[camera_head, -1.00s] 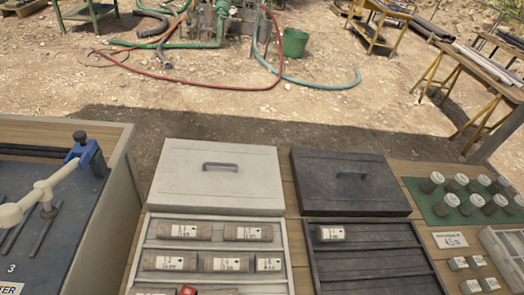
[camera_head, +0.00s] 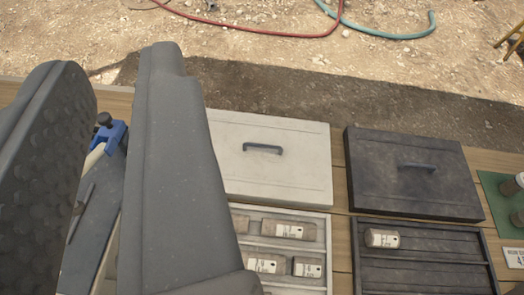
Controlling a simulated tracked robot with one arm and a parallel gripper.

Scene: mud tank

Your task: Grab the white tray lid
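The white tray lid (camera_head: 290,180) lies flat on the wooden table, just behind the white tray (camera_head: 321,230). It has a dark bar handle (camera_head: 264,149) on top. My gripper (camera_head: 112,68) fills the left of the view, very close to the camera. Its two thick grey fingers stand apart with a gap between them, and nothing is held. The right finger hides the left part of the lid and of the tray. The handle is in plain view, to the right of both fingers.
A black lid (camera_head: 405,185) with a similar handle lies to the right of the white lid. A black tray (camera_head: 425,270) is in front of it. Several labelled cores lie in the white tray. A blue clamp (camera_head: 113,136) shows between my fingers.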

